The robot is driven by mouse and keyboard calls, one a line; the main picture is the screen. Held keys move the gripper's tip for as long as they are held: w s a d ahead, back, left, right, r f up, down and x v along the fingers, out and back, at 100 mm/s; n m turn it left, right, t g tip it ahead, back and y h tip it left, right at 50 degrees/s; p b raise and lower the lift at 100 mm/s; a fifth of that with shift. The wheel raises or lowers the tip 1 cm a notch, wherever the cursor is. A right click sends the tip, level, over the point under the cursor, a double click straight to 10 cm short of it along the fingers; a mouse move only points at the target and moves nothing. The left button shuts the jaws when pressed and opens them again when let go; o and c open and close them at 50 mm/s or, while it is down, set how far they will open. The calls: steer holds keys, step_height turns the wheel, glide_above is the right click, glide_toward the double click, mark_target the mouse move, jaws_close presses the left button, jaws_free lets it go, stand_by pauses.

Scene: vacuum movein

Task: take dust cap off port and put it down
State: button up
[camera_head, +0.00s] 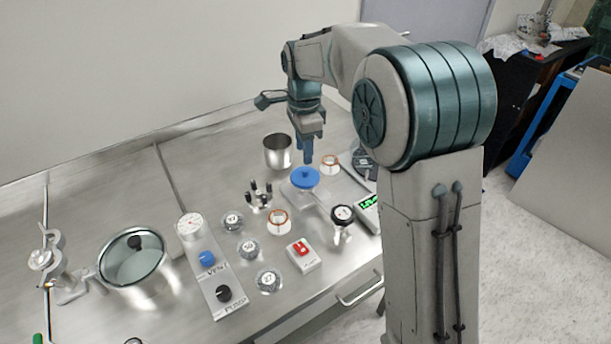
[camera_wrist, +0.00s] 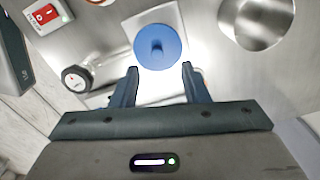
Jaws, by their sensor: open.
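The blue dust cap (camera_head: 305,176) is a round disc with a central knob. It sits on the port on a pale metal plate (camera_head: 298,195) on the bench, and it also shows in the wrist view (camera_wrist: 157,46). My gripper (camera_head: 308,160) points down above the cap, with its two blue-grey fingers apart. In the wrist view, my gripper (camera_wrist: 160,70) has nothing between its fingers. The cap lies just beyond the fingertips, and I see no contact. The port under the cap is mostly hidden.
A metal cup (camera_head: 277,150) stands behind and left of the cap. A black-topped gauge (camera_head: 342,214) and a green-lit display (camera_head: 368,202) are on the right. A red switch box (camera_head: 303,255), a knob panel (camera_head: 212,270) and a lidded pot (camera_head: 135,262) stand toward the front and left.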

mark_target(304, 170)
steer(key=shift+s+f, duration=0.2)
steer(key=shift+f, duration=2.8)
jaws_close()
